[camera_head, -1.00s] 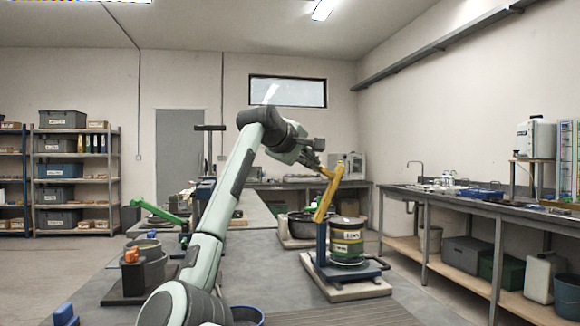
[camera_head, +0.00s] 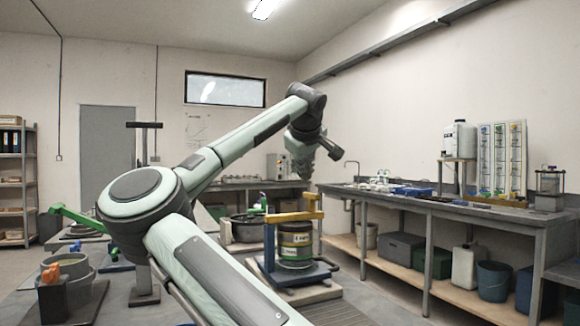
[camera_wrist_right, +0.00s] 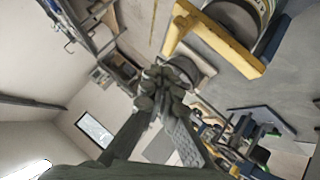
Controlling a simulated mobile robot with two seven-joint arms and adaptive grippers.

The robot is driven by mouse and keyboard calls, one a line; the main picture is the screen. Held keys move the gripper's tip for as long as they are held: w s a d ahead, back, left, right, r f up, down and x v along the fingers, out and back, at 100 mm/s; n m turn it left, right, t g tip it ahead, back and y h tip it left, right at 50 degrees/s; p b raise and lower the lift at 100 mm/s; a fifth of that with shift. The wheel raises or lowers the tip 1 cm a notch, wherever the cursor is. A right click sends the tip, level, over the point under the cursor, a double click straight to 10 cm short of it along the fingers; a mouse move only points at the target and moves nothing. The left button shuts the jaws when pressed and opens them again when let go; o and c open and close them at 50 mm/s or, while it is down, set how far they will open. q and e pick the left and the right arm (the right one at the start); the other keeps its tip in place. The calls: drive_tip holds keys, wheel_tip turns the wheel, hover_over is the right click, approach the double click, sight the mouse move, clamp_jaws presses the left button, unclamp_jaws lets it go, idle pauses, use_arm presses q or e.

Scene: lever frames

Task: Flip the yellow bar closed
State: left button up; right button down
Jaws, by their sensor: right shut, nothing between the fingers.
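The yellow bar (camera_head: 290,217) lies about level across the top of a dark can with a pale label (camera_head: 295,243). One end is at a blue post (camera_head: 269,247), and a short upright piece stands at its right end. The bar also shows in the right wrist view (camera_wrist_right: 222,41), angled beside the can (camera_wrist_right: 244,14). My right gripper (camera_head: 301,172) is above the bar's right end, apart from it in the picture. Its fingers are together and empty in the right wrist view (camera_wrist_right: 160,88). My left gripper is out of view.
The can and post stand on a blue base over a pale board (camera_head: 312,295). A green lever (camera_head: 76,220) and a grey pot (camera_head: 66,268) are at the left. A long workbench (camera_head: 420,200) runs along the right wall.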

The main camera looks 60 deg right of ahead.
sight(313, 194)
drive_tip(key=shift+s+d+f+b, duration=0.15)
drive_tip(key=shift+s+d+f, duration=0.1)
drive_tip(key=shift+d+f, duration=0.25)
drive_tip(key=shift+s+d+f+b, duration=0.15)
drive_tip(key=shift+s+d+f, duration=0.1)
drive_tip(key=shift+d+f, duration=0.25)
drive_tip(key=shift+s+d+f, duration=0.25)
drive_tip(key=shift+d+f, duration=0.15)
drive_tip(key=shift+f, duration=0.2)
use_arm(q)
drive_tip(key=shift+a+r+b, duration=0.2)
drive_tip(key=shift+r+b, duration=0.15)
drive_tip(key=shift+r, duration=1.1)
use_arm(e)
drive_tip(key=shift+s+f, duration=0.1)
drive_tip(key=shift+f, duration=0.05)
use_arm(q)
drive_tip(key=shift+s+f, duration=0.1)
